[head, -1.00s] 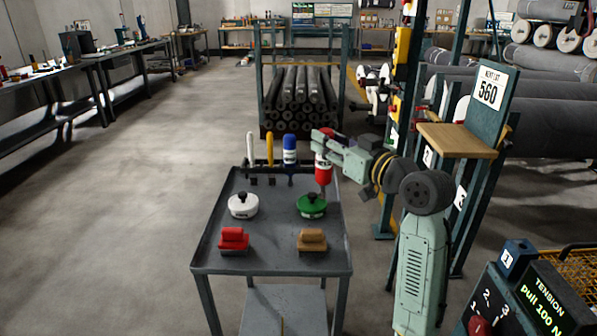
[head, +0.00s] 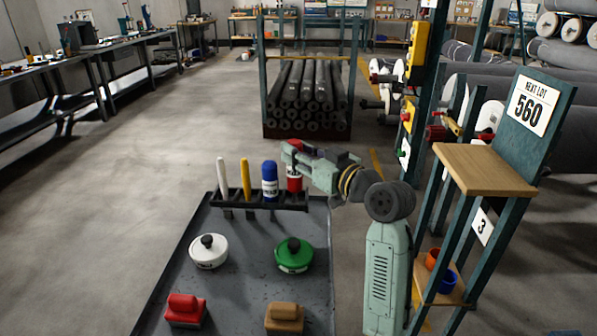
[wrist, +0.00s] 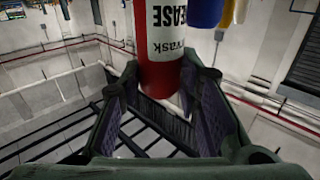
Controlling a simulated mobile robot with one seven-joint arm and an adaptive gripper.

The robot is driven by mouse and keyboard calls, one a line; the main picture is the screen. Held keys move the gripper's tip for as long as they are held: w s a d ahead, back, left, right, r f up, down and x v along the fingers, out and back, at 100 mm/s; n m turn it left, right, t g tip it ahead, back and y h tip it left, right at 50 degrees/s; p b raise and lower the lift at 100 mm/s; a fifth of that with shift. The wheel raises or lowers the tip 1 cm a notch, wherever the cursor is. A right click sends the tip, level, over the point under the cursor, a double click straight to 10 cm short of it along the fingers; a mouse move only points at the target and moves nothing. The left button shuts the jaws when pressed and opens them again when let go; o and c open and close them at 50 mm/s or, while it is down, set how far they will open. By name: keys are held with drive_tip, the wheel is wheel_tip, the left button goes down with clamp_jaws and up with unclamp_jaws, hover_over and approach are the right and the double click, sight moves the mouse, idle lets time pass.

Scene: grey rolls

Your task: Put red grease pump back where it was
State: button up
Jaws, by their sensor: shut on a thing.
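The red grease pump (head: 294,180) is held by my gripper (head: 290,150) at the right end of the black rack (head: 232,202) on the grey cart. The pump looks upright, just right of the blue pump (head: 269,180). I cannot tell whether its lower end is seated in the rack or just above it. In the wrist view the red pump (wrist: 165,70), with a white label reading GREASE, stands between the two dark fingers of my gripper (wrist: 160,95). The fingers are shut on it.
A white tool (head: 222,180) and a yellow tool (head: 246,178) stand in the rack's left part. A white-lidded pot (head: 208,251), a green pot (head: 294,256), a red block (head: 185,310) and a brown block (head: 284,318) sit on the cart. A wooden-topped stand (head: 484,170) is at right.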

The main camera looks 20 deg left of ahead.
sight(299, 173)
drive_tip(key=shift+f+p, duration=0.3)
drive_tip(key=shift+f, duration=2.35)
drive_tip(key=shift+f, duration=0.15)
drive_tip(key=o, duration=1.1)
drive_tip(key=shift+o, duration=0.2)
drive_tip(key=b+v, duration=0.3)
drive_tip(key=v, duration=0.9)
drive_tip(key=shift+s, duration=0.1)
